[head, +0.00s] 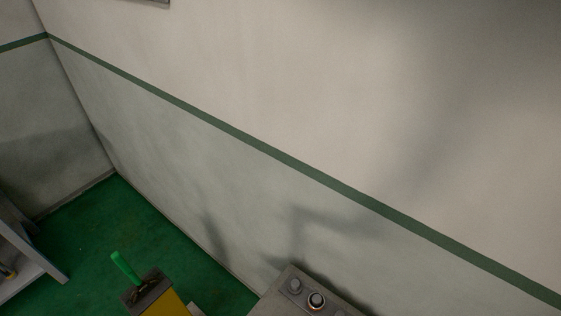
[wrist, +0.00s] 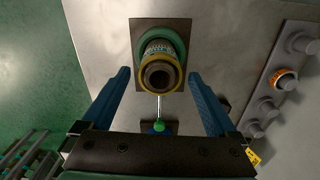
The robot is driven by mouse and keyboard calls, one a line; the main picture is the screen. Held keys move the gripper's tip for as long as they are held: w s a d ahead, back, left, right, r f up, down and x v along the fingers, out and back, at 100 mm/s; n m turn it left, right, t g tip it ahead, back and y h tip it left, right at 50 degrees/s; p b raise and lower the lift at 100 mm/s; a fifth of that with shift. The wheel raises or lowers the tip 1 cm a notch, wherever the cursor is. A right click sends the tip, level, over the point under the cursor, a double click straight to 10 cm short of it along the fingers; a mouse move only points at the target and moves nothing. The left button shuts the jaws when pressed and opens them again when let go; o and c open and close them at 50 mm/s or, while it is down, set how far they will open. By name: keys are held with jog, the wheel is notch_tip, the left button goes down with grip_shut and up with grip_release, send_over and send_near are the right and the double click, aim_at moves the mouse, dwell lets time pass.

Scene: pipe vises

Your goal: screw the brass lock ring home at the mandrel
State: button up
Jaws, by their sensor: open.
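In the wrist view the mandrel (wrist: 158,64) is a dark, hollow, pipe-like end with a grey threaded-looking part behind it. The yellow brass lock ring (wrist: 160,93) is around it. A green collar (wrist: 179,38) and a dark square plate (wrist: 138,26) lie behind. My gripper (wrist: 158,76) is open, its two blue fingers standing left and right of the ring with a gap on each side. How far the ring sits along the thread is hard to tell. None of these is clearly seen in the head view.
A silver rod with a green ball (wrist: 159,127) shows below the mandrel, between my fingers. A panel with several knobs (wrist: 284,79), one orange-ringed, stands at the right. In the head view, a yellow object with a green handle (head: 124,267) stands near the wall, over green floor (head: 85,235).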

jog(key=n, duration=0.6)
jog(key=shift+n, duration=0.3)
jog(key=n, duration=1.2)
jog(key=shift+n, duration=0.3)
jog(key=n, duration=0.5)
